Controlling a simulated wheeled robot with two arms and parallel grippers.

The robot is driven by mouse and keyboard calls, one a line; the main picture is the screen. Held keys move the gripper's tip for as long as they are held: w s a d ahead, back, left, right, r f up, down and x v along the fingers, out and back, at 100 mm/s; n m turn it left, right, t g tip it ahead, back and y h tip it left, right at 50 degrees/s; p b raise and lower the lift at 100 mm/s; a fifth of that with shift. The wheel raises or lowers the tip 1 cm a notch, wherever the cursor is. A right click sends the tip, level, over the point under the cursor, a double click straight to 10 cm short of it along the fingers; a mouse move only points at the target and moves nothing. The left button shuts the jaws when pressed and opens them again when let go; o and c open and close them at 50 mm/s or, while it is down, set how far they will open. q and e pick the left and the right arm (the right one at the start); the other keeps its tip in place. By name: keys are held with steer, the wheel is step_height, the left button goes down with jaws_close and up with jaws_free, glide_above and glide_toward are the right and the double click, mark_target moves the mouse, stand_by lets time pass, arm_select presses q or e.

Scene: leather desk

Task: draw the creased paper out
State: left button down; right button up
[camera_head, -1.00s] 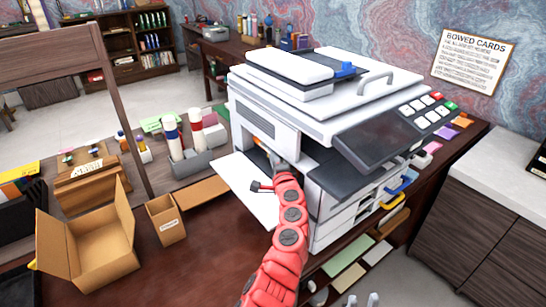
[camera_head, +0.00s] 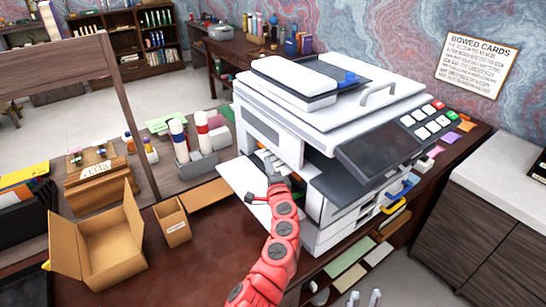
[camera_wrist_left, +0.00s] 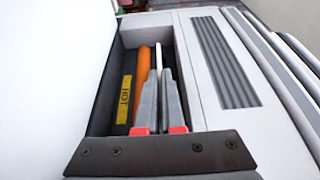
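The printer (camera_head: 300,110) stands on the desk with its side flap (camera_head: 243,183) folded down. My left gripper (camera_head: 268,162) reaches into the side opening above the flap. In the left wrist view its two grey fingers (camera_wrist_left: 160,85) point into a dark slot beside an orange roller (camera_wrist_left: 143,75). A thin pale edge, likely the creased paper (camera_wrist_left: 158,58), stands between the fingertips. The fingers are close together; whether they press on it I cannot tell. The rest of the paper is hidden. My right gripper (camera_head: 364,298) shows only two separated grey fingertips at the bottom edge, apparently open and empty.
A yellow "HOT" label (camera_wrist_left: 124,100) sits left of the roller, and a ribbed grey cover (camera_wrist_left: 222,62) lies right of the slot. An open cardboard box (camera_head: 100,245) and a small box (camera_head: 172,222) stand left of the flap. The desk front between them and my arm is clear.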

arm_select(q)
steer(key=shift+s+a+r+p, duration=0.15)
steer(key=shift+s+a+p, duration=0.5)
steer(key=shift+a+p, duration=0.35)
steer(key=shift+s+a+p, duration=0.75)
steer(key=shift+s+a, duration=0.15)
steer(key=shift+a, duration=0.3)
steer(key=shift+s+a+p, duration=0.55)
steer(key=shift+s+a, duration=0.3)
steer(key=shift+a, duration=0.3)
steer(key=shift+s+a+f+p, duration=0.1)
steer(key=shift+s+a+p, duration=0.15)
steer(key=shift+s+a, duration=0.4)
steer(key=shift+s+a+f+p, duration=0.1)
steer(key=shift+s+a+p, duration=0.2)
steer(key=shift+a, duration=0.5)
steer(key=shift+r, duration=0.1)
step_height(320, 180, up, 3)
steer(key=shift+d+f+p, duration=0.1)
steer(key=shift+p, duration=0.7)
